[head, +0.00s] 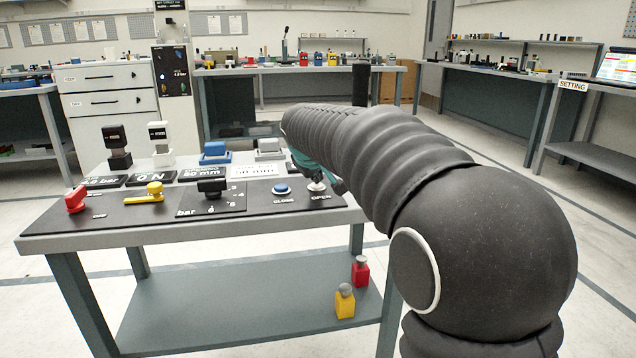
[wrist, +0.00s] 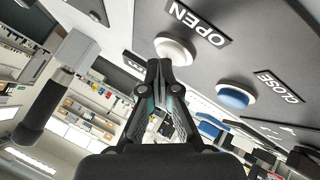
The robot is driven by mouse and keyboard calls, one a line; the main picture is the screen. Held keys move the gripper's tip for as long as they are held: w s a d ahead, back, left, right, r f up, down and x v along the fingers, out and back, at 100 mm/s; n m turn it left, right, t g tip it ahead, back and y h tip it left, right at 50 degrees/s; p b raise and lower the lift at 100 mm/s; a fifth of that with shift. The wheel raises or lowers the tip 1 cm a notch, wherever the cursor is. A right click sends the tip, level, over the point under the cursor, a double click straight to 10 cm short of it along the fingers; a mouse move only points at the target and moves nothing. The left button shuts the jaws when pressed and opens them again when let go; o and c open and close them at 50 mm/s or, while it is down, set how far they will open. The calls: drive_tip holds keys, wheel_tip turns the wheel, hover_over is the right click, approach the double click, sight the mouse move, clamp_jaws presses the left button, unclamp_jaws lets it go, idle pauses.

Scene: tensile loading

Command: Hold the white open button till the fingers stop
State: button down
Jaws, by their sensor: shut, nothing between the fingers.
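The white open button (head: 316,186) is a round knob at the right end of the black control panel (head: 120,214), behind its OPEN label. In the wrist view the white button (wrist: 175,48) sits beside the OPEN lettering. My gripper (wrist: 160,68) is shut and empty, with its fingertips at the near rim of the button. They overlap it in the picture; I cannot tell whether they press it. In the head view my arm hides most of the gripper, and a teal part shows just above the button. The blue close button (head: 281,189) is to the left.
A red knob (head: 75,199), a yellow lever (head: 154,191) and a black knob (head: 211,188) stand on the panel's left and middle. A dark upright handle (wrist: 45,108) shows left of my gripper. Red (head: 360,271) and yellow (head: 345,301) bottles stand on the lower shelf.

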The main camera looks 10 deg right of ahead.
sight(316, 185)
drive_tip(key=shift+r+p, duration=0.6)
drive_tip(key=shift+r, duration=0.3)
drive_tip(key=shift+r+p, duration=1.95)
drive_tip(key=shift+r, duration=0.5)
